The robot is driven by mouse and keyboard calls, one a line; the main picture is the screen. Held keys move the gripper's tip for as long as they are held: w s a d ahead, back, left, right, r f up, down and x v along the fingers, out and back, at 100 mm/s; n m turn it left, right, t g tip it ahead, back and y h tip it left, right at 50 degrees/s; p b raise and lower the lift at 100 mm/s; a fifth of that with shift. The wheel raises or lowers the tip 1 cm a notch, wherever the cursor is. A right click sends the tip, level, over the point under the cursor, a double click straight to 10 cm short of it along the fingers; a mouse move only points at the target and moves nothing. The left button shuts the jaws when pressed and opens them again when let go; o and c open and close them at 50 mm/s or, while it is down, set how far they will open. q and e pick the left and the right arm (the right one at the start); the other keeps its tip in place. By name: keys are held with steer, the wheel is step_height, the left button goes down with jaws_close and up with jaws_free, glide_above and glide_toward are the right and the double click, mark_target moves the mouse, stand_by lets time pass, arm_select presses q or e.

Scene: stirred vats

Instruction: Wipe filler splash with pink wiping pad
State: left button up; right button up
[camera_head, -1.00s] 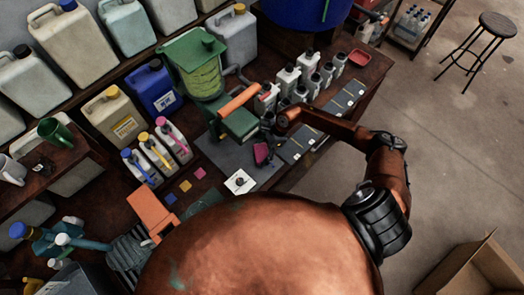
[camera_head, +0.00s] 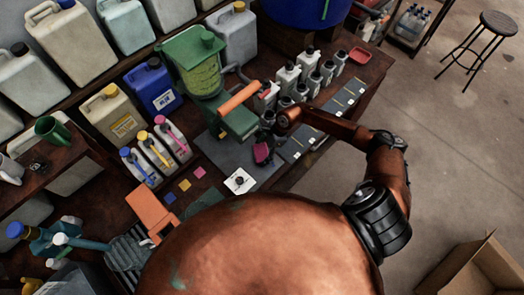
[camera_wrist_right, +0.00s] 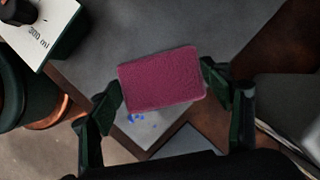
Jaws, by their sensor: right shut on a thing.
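My right gripper (camera_head: 267,141) is shut on the pink wiping pad (camera_head: 263,153), over the front of the grey surface by the green filler (camera_head: 234,115). In the right wrist view the pad (camera_wrist_right: 161,80) sits flat-side on between the two fingertips of the right gripper (camera_wrist_right: 163,83). Small blue splash drops (camera_wrist_right: 137,118) show just below the pad's lower edge in that view, on the grey surface. Part of the surface behind the pad is hidden, and I cannot tell whether the pad touches it. My left gripper is not in view.
White bottles with dark caps (camera_head: 288,78) stand close behind the right gripper. Small pink, yellow and blue squares (camera_head: 184,185) lie to the left, near canisters (camera_head: 155,152).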

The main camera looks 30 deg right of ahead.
mark_target(272, 167)
steer(key=shift+f+b, duration=0.3)
steer(key=shift+f, duration=0.15)
